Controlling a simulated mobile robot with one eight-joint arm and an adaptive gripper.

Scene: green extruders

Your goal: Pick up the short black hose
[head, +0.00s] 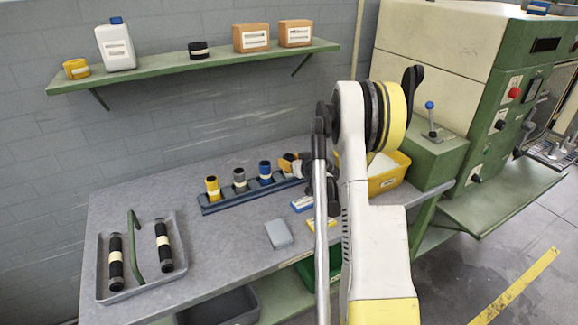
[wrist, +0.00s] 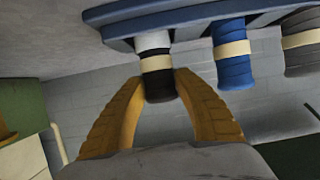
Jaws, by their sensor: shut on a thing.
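The short black hose (head: 306,168) is at the right end of the blue rack (head: 222,204), largely hidden by my gripper and arm in the head view. In the wrist view, which looks upside down, the short black hose (wrist: 160,87) has a cream band. A white section shows between it and the rack (wrist: 205,14); I cannot tell whether the hose is still on its peg. My gripper (wrist: 160,80) has its two orange fingers shut on the hose, one on each side. The gripper (head: 290,164) is partly hidden in the head view.
Blue (head: 265,173), grey (head: 239,180) and yellow (head: 212,188) hoses stand on the rack to the left. A grey tray (head: 108,290) holds two longer black hoses. A yellow bin (head: 391,178) is behind my arm.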

